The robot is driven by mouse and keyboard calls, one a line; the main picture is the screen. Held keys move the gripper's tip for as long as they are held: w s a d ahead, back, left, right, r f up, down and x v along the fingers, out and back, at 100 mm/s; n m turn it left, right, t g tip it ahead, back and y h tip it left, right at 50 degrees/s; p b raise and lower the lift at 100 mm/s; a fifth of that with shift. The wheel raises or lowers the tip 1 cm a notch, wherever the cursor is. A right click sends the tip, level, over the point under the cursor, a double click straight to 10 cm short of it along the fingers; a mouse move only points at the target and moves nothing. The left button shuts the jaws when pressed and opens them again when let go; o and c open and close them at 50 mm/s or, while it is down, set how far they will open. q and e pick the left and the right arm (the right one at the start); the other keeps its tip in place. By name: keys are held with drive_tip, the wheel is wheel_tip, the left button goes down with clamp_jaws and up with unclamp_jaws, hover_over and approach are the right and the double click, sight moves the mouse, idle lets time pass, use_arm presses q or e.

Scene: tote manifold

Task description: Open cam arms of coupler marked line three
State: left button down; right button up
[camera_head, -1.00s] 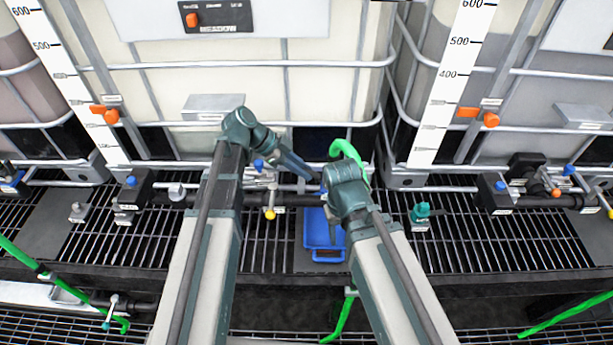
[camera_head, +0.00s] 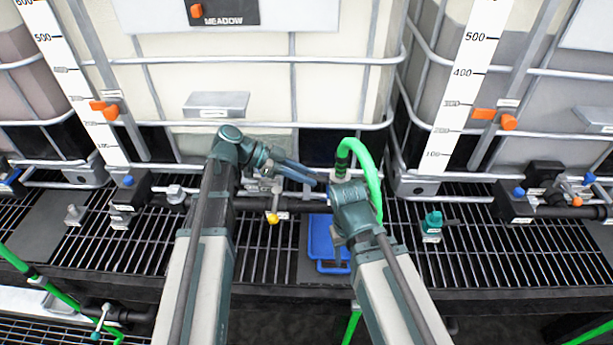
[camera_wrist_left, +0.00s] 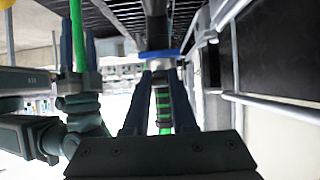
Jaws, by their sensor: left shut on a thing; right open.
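A green hose (camera_head: 371,170) with a dark banded end (camera_head: 342,158) arches above my right wrist. In the left wrist view the banded hose end (camera_wrist_left: 163,105) shows between and beyond my left fingers, with a blue piece (camera_wrist_left: 159,53) at their tips. My left gripper (camera_head: 308,175) points right and is shut, apparently on the coupler at this hose end; the exact contact is unclear. My right gripper (camera_wrist_left: 78,45) is open in the left wrist view, with green hose behind its fingers. The line marking and cam arms cannot be made out.
A blue tray (camera_head: 320,222) lies on the black grating (camera_head: 470,255) below my grippers. A yellow-knobbed valve (camera_head: 272,217) stands left of it, a teal fitting (camera_head: 433,221) right. Caged totes (camera_head: 300,90) close off the back.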

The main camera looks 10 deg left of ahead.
use_arm(q)
drive_tip(key=c, duration=0.7)
unclamp_jaws()
drive_tip(key=shift+p+v, duration=3.35)
drive_tip(key=shift+v, duration=3.55)
drive_tip(key=s+d+f+n+y, duration=0.3)
drive_tip(key=s+d+n+y, duration=0.1)
drive_tip(key=s, duration=0.1)
drive_tip(key=s+d+f+n+y, duration=0.4)
drive_tip(key=s+n+y, duration=0.1)
drive_tip(key=s+d+f+n+y, duration=0.4)
drive_tip(key=s, duration=0.1)
drive_tip(key=shift+s+d+n+g+y, duration=0.2)
drive_tip(key=shift+s+n+g+y, duration=0.1)
drive_tip(key=shift+g, duration=0.1)
